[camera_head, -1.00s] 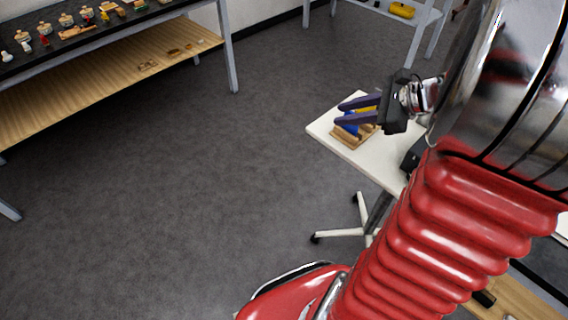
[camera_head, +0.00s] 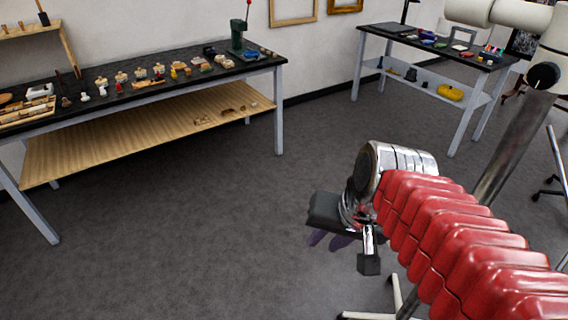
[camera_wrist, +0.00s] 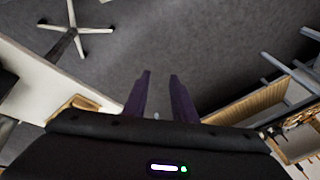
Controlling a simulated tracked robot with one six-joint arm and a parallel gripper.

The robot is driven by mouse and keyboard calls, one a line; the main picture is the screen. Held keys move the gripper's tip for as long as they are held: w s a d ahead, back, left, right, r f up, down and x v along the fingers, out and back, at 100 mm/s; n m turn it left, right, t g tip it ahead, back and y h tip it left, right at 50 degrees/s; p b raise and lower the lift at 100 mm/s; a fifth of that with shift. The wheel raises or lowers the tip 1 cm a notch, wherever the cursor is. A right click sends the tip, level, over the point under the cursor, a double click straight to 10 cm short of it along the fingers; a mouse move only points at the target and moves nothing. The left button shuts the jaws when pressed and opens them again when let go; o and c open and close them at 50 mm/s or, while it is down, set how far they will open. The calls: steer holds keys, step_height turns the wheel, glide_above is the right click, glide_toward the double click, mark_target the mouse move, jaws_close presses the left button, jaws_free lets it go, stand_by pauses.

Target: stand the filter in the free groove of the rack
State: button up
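My gripper (camera_head: 331,238) is over the grey floor in the head view, with its purple fingers pointing down and left. In the wrist view my gripper (camera_wrist: 158,88) has its two fingers apart, with floor showing between them and nothing clearly held. A wooden edge, probably the rack (camera_wrist: 82,104), shows on a white table (camera_wrist: 60,90) at the left of the wrist view, mostly hidden behind the gripper body. Its grooves are not visible. I cannot make out the filter in either current view.
A long black-topped bench (camera_head: 120,98) with many small objects and a wooden lower shelf (camera_head: 150,135) stands at the left. Another bench (camera_head: 420,40) stands at the back right. White wheeled legs (camera_head: 398,300) are at the bottom right. The middle floor is clear.

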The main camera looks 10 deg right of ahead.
steer(key=shift+s+a+r+n+t+h, duration=0.2)
steer(key=shift+s+a+r+n+t, duration=0.1)
steer(key=shift+n, duration=0.5)
steer(key=shift+s+a+r+n+t+h, duration=0.2)
steer(key=shift+s+a+n, duration=0.1)
steer(key=shift+n, duration=0.5)
steer(key=shift+s+a+r+n+t+h, duration=0.2)
steer(key=shift+s+a+r+n, duration=0.1)
steer(key=shift+n, duration=0.5)
